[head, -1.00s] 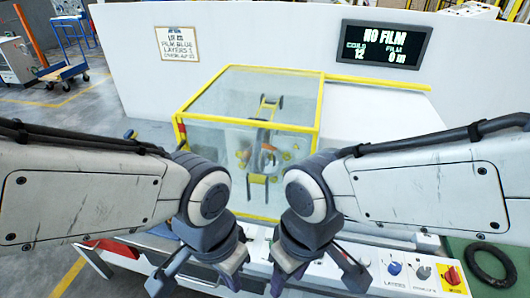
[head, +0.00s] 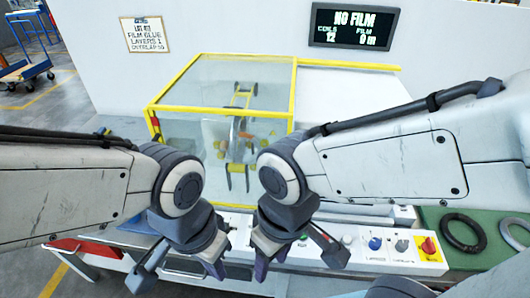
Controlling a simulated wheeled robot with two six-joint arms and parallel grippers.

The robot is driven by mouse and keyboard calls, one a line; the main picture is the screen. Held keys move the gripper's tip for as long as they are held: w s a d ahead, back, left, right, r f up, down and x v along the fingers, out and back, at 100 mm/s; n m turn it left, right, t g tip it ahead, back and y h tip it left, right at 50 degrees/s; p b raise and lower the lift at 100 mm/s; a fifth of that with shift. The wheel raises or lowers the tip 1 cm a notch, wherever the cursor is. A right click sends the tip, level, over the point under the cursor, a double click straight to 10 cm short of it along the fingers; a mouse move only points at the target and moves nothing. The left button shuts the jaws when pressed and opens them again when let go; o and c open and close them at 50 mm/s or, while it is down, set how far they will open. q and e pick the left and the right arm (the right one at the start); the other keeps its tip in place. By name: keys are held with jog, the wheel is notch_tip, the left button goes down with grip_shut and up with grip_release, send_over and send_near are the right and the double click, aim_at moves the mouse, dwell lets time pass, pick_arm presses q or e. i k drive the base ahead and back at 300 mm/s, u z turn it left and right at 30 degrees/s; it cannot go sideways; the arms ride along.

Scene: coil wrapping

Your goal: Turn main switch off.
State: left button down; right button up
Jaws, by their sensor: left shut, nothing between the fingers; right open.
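The main switch (head: 428,246), a red knob on a yellow plate, is at the right end of the pale control panel (head: 340,252) in the head view. My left gripper (head: 218,268) hangs over the panel's left part, shut and empty. My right gripper (head: 263,268) is beside it, open and empty, well to the left of the main switch. Neither gripper touches the switch. Part of the panel is hidden behind my grippers.
A blue knob (head: 375,243) and a grey knob (head: 401,245) sit left of the main switch. A yellow-framed clear guard (head: 185,105) stands behind the panel. A display (head: 352,27) reads NO FILM. A black coil (head: 463,232) lies on a green mat (head: 490,258) at right.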

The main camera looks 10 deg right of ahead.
aim_at(428, 247)
jog(key=z, duration=1.65)
jog(key=k, duration=0.25)
jog(key=u, duration=0.65)
jog(key=i, duration=0.35)
jog(key=z, duration=0.15)
